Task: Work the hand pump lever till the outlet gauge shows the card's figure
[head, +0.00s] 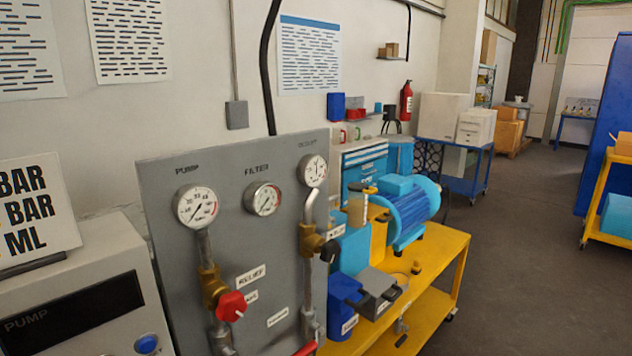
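A grey panel (160,180) carries three round dial gauges. The gauge at the right end (312,170) has a blurred label, perhaps OUTLET; its reading is too small to tell. The PUMP gauge (196,206) is at left and the FILTER gauge (263,199) in the middle. A white card (35,212) at the far left shows BAR, BAR and ML; its figures are cut off by the picture edge. I cannot make out the hand pump lever for certain; a red bar end (304,349) shows at the bottom edge. Neither gripper is in view.
A red-knobbed brass valve (231,305) and a black-knobbed valve (329,250) stick out from the panel. A grey PUMP box (90,285) stands at left. A yellow cart (440,262) with a blue motor (412,212) is at right. The floor (530,250) beyond is clear.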

